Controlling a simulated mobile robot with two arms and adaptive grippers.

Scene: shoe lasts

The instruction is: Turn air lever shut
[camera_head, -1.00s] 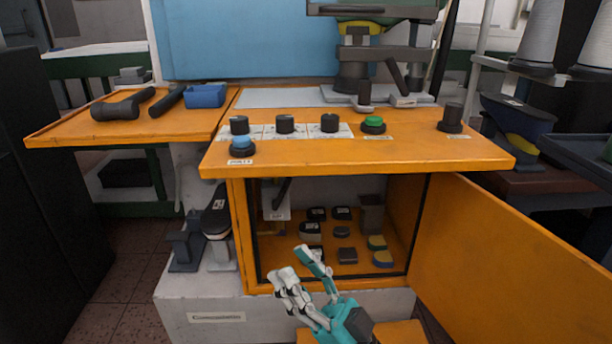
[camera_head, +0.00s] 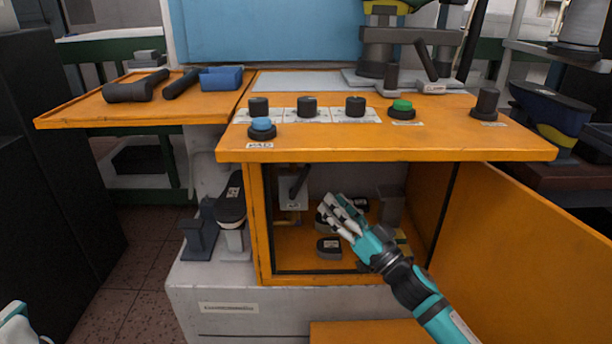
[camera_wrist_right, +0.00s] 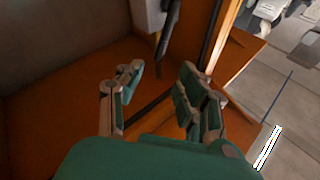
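The air lever (camera_head: 299,182) is a dark handle on a pale box (camera_head: 292,198) inside the orange cabinet, at its upper left. It slants up to the right in the head view. In the right wrist view the lever (camera_wrist_right: 168,35) hangs beside the pale box (camera_wrist_right: 148,16), ahead of my fingers. My right gripper (camera_head: 338,212) is in the cabinet opening, right of and below the lever and apart from it. Its fingers (camera_wrist_right: 158,85) are spread with nothing between them. A teal and white part of my left arm shows at the lower left edge; its fingers are not clear.
The open cabinet door (camera_head: 520,250) stands to the right. Several dark blocks, one of them a dark block (camera_head: 328,248), lie on the cabinet floor. The orange control panel (camera_head: 400,145) with knobs and buttons overhangs the opening. A black shoe-shaped piece (camera_head: 231,200) stands outside at the left.

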